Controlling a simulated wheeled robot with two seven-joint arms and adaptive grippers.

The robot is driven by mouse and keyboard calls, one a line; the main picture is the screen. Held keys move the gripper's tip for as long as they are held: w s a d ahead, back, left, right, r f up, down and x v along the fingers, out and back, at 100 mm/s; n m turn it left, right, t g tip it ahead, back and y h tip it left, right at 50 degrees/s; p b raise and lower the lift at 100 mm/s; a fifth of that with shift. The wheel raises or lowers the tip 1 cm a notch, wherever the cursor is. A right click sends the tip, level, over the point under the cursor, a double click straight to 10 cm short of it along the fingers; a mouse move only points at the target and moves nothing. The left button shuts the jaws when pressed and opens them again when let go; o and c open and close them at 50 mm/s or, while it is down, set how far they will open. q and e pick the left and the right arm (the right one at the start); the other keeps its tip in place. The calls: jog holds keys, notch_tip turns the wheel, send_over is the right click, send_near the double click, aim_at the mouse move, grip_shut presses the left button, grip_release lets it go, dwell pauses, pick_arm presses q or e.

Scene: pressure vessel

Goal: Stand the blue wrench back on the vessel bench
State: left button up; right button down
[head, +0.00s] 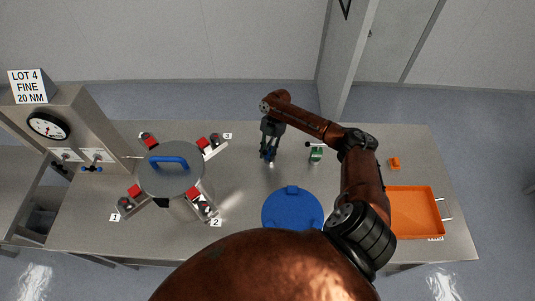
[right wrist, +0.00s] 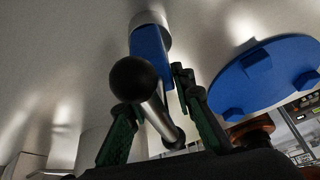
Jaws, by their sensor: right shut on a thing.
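The blue wrench (head: 268,155) hangs below my right gripper (head: 271,128), over the middle of the bench (head: 240,200). In the right wrist view the wrench (right wrist: 151,55) has a blue body, a silver end and a metal cross bar with a black ball. The dark green fingers of my right gripper (right wrist: 162,120) are shut on it, one on each side. The wrench looks about upright, silver end towards the bench top; I cannot tell whether it touches. The grey vessel (head: 168,180) with a blue lid handle stands to the left. My left gripper is not in view.
A green tool (head: 316,154) with a black-ended bar stands right of the wrench. A blue disc (head: 292,210) lies in front. An orange tray (head: 415,212) and small orange piece (head: 394,164) are at the right. A gauge panel (head: 50,125) stands far left.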

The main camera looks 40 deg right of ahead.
aim_at(270, 142)
jog(key=c, duration=1.7)
grip_release()
jog(key=shift+o, duration=0.2)
jog(key=b+v, duration=0.1)
jog(key=v, duration=1.1)
